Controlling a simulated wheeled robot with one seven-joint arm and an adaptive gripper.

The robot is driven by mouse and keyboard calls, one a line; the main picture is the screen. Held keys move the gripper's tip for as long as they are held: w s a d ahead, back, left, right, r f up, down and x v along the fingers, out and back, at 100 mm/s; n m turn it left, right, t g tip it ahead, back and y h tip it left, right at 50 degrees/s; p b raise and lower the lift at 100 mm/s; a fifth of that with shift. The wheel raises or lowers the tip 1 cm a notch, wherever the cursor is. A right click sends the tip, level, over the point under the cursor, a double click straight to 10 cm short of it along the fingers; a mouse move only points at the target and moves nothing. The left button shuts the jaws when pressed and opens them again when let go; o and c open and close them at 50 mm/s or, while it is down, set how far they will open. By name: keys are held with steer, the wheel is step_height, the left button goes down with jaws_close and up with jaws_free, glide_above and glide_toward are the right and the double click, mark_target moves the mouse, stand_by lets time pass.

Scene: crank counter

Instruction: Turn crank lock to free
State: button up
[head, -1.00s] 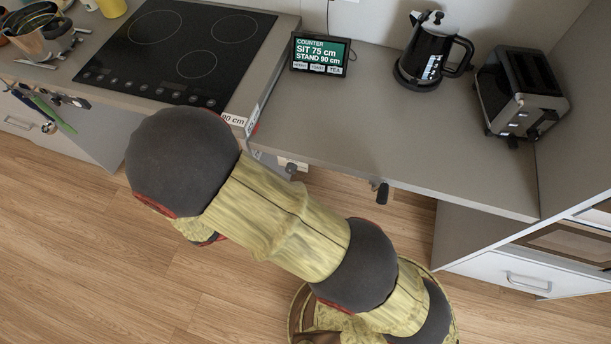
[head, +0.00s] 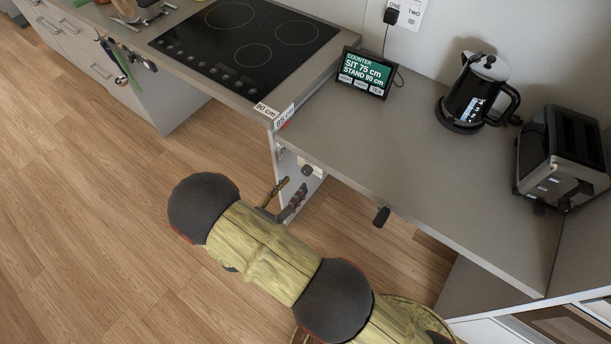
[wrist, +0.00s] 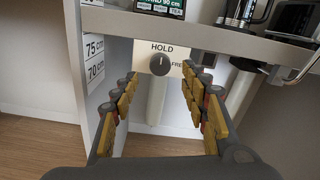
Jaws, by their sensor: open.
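The crank lock is a round dark knob (wrist: 159,63) on a pale plate (wrist: 172,49) marked HOLD above and FREE at the right. Its light pointer mark appears to point up at HOLD. The knob shows small in the head view (head: 307,170), under the counter's front edge. My gripper (wrist: 161,77) is open and empty, with one yellow-padded finger at each side of the knob in the wrist view. In the head view my gripper (head: 287,199) is just in front of the knob, apart from it as far as I can tell.
The grey lower counter (head: 400,150) overhangs the knob. A dark crank handle (head: 381,216) hangs under its edge to the right. A side panel with height marks (wrist: 95,72) stands left of the knob. A display (head: 367,72), kettle (head: 477,90) and toaster (head: 563,155) stand on top.

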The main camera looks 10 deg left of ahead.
mark_target(305, 173)
steer(key=b+x, duration=0.1)
steer(key=x, duration=0.5)
steer(key=shift+w, duration=0.1)
steer(key=shift+c, duration=1)
steer(key=c, duration=1)
steer(key=shift+o, duration=0.2)
